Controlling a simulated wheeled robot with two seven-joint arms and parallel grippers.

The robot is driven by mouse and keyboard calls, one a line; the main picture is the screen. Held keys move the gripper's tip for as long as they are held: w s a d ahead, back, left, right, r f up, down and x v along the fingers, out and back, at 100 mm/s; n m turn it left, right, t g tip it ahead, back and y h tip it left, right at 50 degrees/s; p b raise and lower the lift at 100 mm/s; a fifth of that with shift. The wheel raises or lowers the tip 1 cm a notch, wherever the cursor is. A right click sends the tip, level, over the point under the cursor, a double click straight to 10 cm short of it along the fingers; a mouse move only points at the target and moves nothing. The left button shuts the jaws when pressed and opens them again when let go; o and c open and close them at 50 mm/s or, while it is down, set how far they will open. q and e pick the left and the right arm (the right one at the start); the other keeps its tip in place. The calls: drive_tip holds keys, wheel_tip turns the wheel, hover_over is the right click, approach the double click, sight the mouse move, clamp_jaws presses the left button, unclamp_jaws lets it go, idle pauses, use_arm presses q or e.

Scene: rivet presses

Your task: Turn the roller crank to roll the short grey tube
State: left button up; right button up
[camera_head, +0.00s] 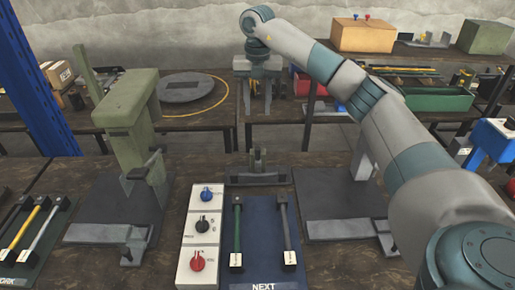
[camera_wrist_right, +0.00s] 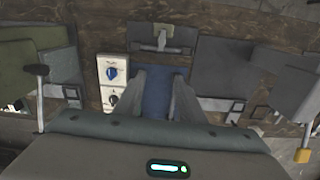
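My right gripper (camera_head: 259,82) hangs at the end of my right arm above the back of the bench, fingers down. In the wrist view its two fingers (camera_wrist_right: 165,85) stand apart with nothing between them, over the blue mat. A short grey rod (camera_head: 287,228) lies on the right of the blue mat marked NEXT; another grey rod (camera_head: 44,230) lies on the left mat. I cannot tell which is the task's tube. A small grey fixture (camera_head: 257,168) stands behind the blue mat; I cannot clearly make out a roller crank. My left gripper is out of view.
A green press (camera_head: 128,115) stands left. A white panel (camera_head: 199,228) with blue, black and red knobs is beside the mat, which also holds a green rod (camera_head: 237,230). A dark plate (camera_head: 335,194) lies right, partly behind my arm. The wrist view shows a black-knobbed lever (camera_wrist_right: 41,90) left.

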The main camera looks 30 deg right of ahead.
sight(257, 148)
wheel_tip(257, 148, down, 16)
drive_tip(key=p, duration=0.6)
drive_tip(key=shift+f, duration=0.8)
drive_tip(key=shift+w, duration=0.1)
clamp_jaws()
